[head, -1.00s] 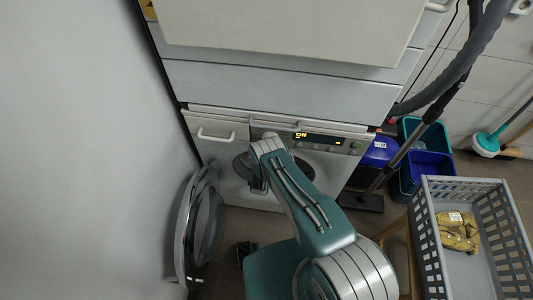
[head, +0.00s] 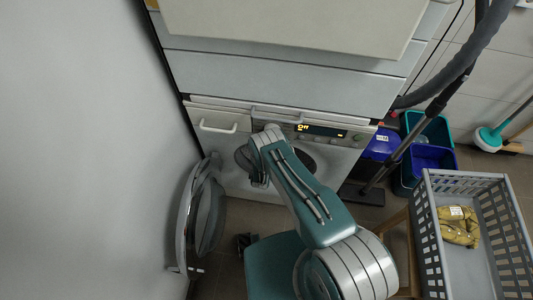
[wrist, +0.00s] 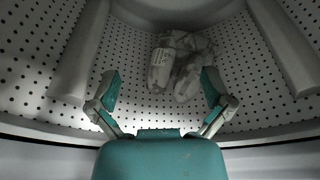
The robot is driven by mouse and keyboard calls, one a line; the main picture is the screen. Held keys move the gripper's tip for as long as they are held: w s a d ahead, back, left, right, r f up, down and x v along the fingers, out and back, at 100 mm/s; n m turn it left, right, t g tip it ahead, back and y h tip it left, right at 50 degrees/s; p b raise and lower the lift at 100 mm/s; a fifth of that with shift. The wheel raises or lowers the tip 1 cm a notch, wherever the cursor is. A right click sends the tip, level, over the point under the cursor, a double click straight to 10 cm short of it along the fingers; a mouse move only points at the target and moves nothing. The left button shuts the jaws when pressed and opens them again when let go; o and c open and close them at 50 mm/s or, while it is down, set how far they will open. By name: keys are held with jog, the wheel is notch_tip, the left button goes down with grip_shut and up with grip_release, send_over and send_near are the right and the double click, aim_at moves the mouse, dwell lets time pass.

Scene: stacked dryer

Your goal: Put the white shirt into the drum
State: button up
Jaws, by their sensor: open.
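The white shirt (wrist: 188,62) shows in the wrist view as a crumpled, greyish-white bundle with a pale label. It lies on the perforated wall of the drum (wrist: 50,70), beyond my fingertips. My gripper (wrist: 160,88) is open and empty, with its two fingers spread and the shirt apart from them. In the head view my arm reaches to the round opening of the lower machine (head: 308,160), and the gripper itself is hidden there.
The round door (head: 205,215) stands open at the left, close to the arm. A grey basket (head: 432,235) with a mustard-yellow garment (head: 459,228) is at the right. Blue bins (head: 430,158) and a vacuum hose (head: 450,85) stand behind it. A grey wall bounds the left.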

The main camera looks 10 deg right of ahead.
jog(key=v, duration=1.1)
jog(key=shift+a, duration=0.1)
